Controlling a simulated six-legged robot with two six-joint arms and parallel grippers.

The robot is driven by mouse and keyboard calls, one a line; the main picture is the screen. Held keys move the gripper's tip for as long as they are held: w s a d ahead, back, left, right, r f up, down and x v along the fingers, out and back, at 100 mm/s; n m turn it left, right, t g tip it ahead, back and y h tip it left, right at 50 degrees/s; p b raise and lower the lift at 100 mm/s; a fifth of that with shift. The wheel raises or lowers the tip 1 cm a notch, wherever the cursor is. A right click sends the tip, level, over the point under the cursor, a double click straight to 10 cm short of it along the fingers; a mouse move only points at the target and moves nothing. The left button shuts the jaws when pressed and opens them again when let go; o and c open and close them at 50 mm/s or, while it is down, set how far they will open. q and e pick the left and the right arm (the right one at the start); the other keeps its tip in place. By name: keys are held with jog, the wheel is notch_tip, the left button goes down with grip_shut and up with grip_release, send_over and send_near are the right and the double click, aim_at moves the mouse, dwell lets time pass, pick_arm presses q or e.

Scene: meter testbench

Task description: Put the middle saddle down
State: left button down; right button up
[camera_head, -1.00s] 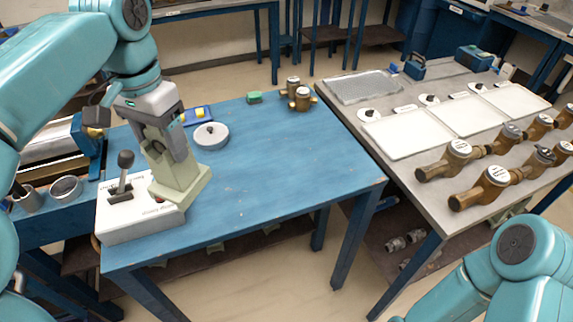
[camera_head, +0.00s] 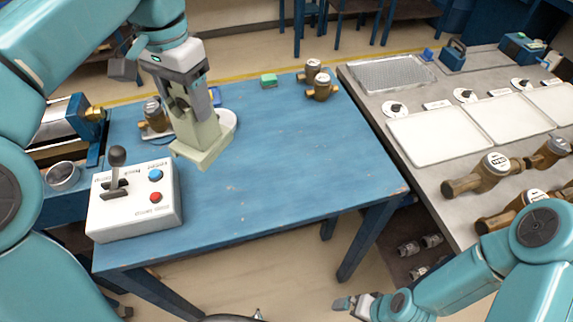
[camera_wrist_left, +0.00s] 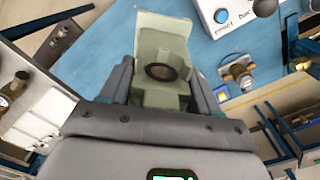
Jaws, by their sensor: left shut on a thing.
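The saddle (camera_head: 203,143), a pale grey-green block, is held upright by my left gripper (camera_head: 192,108). It hangs over the left part of the blue table; I cannot tell whether its base touches the top. In the left wrist view the saddle (camera_wrist_left: 162,35) sits between the two fingers, which are shut on it, and a dark round hole shows in it.
A white control box (camera_head: 140,222) with a lever and buttons stands at the table's near left. A brass meter (camera_head: 154,118) is behind the gripper. Brass fittings (camera_head: 318,84) and a green block (camera_head: 268,80) stand at the back. The table's middle (camera_head: 290,160) is clear.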

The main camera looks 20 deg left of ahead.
pick_arm(q)
jog(key=shift+r, duration=0.1)
jog(key=shift+s+d, duration=0.1)
jog(key=shift+s, duration=0.2)
notch_tip(320, 180, down, 20)
jog(key=b, duration=0.2)
jog(key=shift+d, duration=0.1)
jog(key=shift+s, duration=0.1)
jog(key=shift+c, duration=1.2)
grip_release()
